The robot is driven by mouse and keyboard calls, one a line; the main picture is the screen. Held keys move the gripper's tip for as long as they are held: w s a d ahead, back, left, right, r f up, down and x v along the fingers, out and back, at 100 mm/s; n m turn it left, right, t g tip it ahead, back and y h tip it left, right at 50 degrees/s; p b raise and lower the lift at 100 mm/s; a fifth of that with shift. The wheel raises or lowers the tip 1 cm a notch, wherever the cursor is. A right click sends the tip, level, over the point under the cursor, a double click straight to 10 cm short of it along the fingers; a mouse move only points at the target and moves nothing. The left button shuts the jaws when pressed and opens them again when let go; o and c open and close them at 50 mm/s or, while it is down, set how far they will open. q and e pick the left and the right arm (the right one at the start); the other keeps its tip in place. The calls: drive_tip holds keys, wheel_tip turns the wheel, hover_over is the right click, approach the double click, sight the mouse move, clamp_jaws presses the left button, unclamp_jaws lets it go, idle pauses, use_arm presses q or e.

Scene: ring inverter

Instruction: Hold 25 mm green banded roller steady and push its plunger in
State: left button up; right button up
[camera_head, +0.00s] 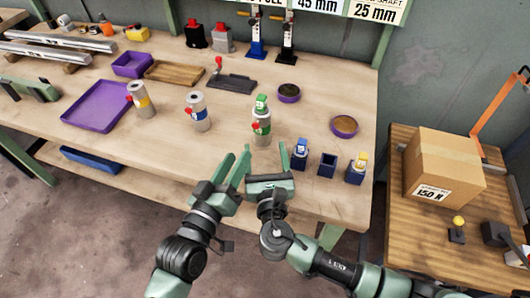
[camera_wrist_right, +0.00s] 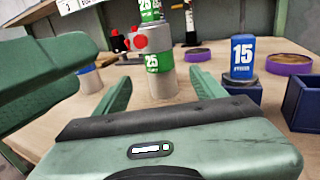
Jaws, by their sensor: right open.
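The green banded roller (camera_head: 262,127) stands upright near the table's front edge. It is a grey cylinder with a green band marked 25 (camera_wrist_right: 159,63), and a red knob (camera_wrist_right: 131,41) sticks out on its left side. A green 25-marked piece (camera_head: 261,102) sits on its top. My right gripper (camera_head: 266,160) is open and empty in front of the roller. In the right wrist view the roller shows between its fingers (camera_wrist_right: 160,90), beyond the tips. My left gripper (camera_head: 232,160) is just left of the right one, its fingers apart and empty, not touching the roller.
The blue banded roller (camera_head: 198,114) and yellow banded roller (camera_head: 142,102) stand to the left. Blue holders with a 15-marked blue piece (camera_head: 300,150) and a yellow piece (camera_head: 358,166) stand close on the right. Purple round dishes (camera_head: 344,126) lie behind them.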

sight(263, 134)
drive_tip(key=w, duration=0.7)
drive_tip(key=shift+w+a, duration=0.1)
drive_tip(key=shift+a, duration=0.25)
clamp_jaws()
use_arm(q)
drive_tip(key=c, duration=0.4)
drive_tip(key=shift+m, duration=0.3)
clamp_jaws()
drive_tip(key=s+a+r+m+g, duration=0.1)
drive_tip(key=s+r+m, duration=0.1)
drive_tip(key=m, duration=1)
drive_tip(key=s+a+r+m+g+y, duration=0.1)
drive_tip(key=s+r+m+g, duration=0.1)
drive_tip(key=m, duration=1)
drive_tip(key=shift+s, duration=0.15)
